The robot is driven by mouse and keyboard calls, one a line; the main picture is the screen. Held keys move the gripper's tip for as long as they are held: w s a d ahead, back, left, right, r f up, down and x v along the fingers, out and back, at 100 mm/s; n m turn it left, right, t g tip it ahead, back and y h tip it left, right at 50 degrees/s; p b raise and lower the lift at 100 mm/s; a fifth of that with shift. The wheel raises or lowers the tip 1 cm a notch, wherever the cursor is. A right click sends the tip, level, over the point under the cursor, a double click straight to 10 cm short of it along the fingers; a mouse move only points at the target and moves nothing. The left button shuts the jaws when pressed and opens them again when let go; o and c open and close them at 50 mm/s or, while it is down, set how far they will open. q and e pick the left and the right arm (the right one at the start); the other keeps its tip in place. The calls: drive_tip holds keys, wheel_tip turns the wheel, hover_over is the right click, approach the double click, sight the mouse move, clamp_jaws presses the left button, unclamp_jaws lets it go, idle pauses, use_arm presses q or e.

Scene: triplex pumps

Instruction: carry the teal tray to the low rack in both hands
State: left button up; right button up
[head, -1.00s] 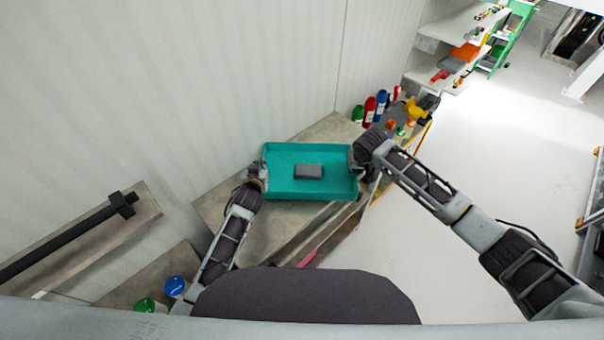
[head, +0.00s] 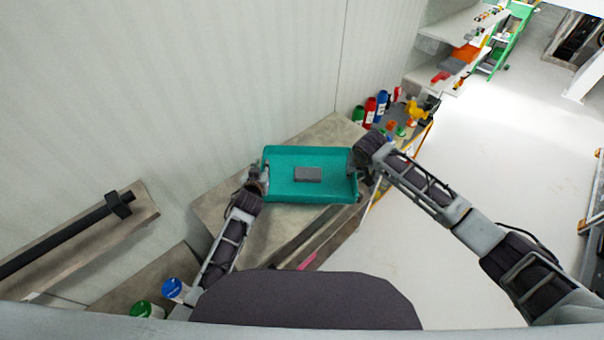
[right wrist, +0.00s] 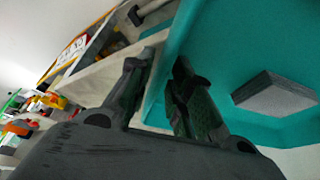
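The teal tray (head: 325,196) is in the middle of the head view, over a grey-brown bench top. A dark grey block (head: 308,174) lies inside it, and the block also shows in the right wrist view (right wrist: 272,92). My left gripper (head: 265,178) is at the tray's left end wall and looks shut on it; its fingertips are small here. My right gripper (head: 357,164) is at the right end wall. In the right wrist view its fingers (right wrist: 162,75) straddle the teal wall, one inside and one outside. I cannot tell how high the tray is above the bench.
The bench top (head: 222,205) runs along the pale wall. Bottles, including a red one (head: 370,110), stand beyond the tray. White shelves (head: 447,62) are at upper right. A blue-topped tin (head: 173,290) and a green-topped tin (head: 146,309) are at lower left.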

idle(0.4)
use_arm(q)
drive_tip(key=shift+v, duration=6)
use_arm(e)
drive_tip(key=shift+r, duration=0.15)
drive_tip(key=v, duration=1.1)
drive_tip(key=shift+s+r, duration=0.2)
drive_tip(key=shift+r, duration=0.1)
